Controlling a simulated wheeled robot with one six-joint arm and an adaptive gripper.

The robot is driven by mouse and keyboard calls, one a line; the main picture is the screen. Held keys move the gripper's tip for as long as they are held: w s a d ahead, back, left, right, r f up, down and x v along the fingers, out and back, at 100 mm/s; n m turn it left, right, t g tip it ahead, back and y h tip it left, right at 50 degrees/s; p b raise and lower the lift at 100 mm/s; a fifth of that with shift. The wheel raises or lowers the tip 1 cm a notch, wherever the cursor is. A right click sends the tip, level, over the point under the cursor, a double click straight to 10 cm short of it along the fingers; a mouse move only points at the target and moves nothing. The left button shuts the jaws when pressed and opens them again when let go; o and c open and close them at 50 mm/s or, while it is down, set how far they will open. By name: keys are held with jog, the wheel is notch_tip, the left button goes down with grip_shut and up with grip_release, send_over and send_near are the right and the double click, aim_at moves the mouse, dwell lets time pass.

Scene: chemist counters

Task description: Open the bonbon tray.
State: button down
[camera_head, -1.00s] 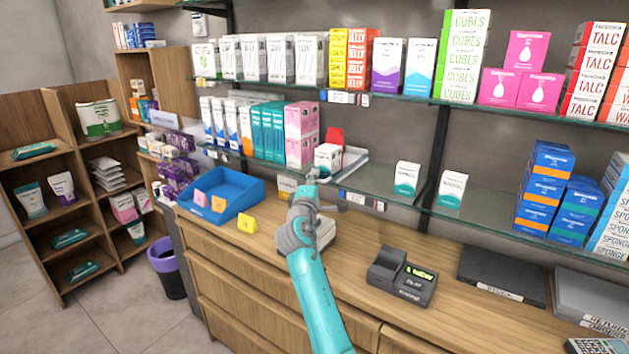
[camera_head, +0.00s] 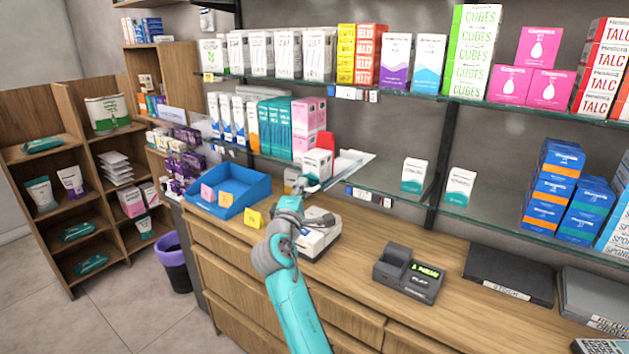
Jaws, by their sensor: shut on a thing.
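A pale, flat tray (camera_head: 347,169) sits at the lower glass shelf and juts out past its front edge. I take it for the bonbon tray; no lettering on it is readable. A small white and teal box (camera_head: 317,166) and a red piece (camera_head: 326,142) are at its left end. My gripper (camera_head: 299,184) is at the tray's front left, just below the white box, shut on the tray. The fingertips and the exact grip are too small to make out.
On the counter below are a blue bin (camera_head: 230,192) with small cards, a white device (camera_head: 318,240) partly behind my arm, and a dark card terminal (camera_head: 408,273). Pink boxes (camera_head: 307,128) stand close behind the gripper.

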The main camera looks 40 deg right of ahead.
jog(key=s+a, duration=0.4)
jog(key=a, duration=0.7)
jog(key=shift+f, duration=0.1)
jog(key=c, duration=1.5)
grip_release()
jog(key=shift+a, duration=0.15)
jog(key=shift+s, duration=0.1)
jog(key=v, duration=1.2)
